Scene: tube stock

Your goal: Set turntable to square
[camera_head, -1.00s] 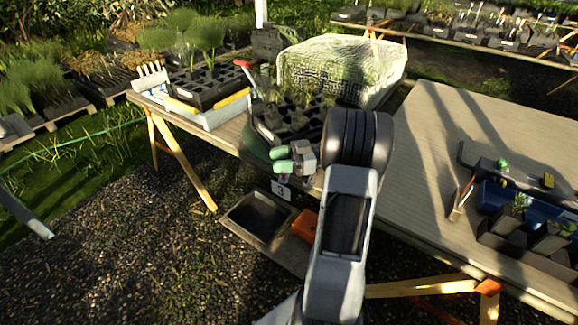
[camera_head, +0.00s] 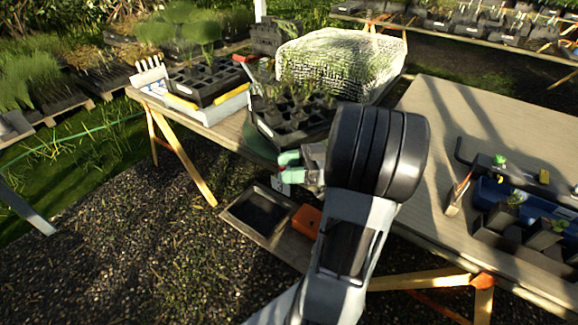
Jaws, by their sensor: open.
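A dark green round turntable (camera_head: 258,143) sits at the near edge of the left bench. A black cell tray (camera_head: 290,122) with seedlings rests on it, turned at an angle to the bench edge. My gripper (camera_head: 284,168), with green fingertips, is open at the near side of the turntable, just below the tray's front. My wrist hides the right part of the turntable and the tray's right end. I cannot tell whether a fingertip touches the turntable or tray.
Another black cell tray (camera_head: 205,82) sits on a white tray at left. A low shelf holds a dark tray (camera_head: 258,212) and an orange box (camera_head: 306,221). The right bench (camera_head: 430,130) has bare room at left.

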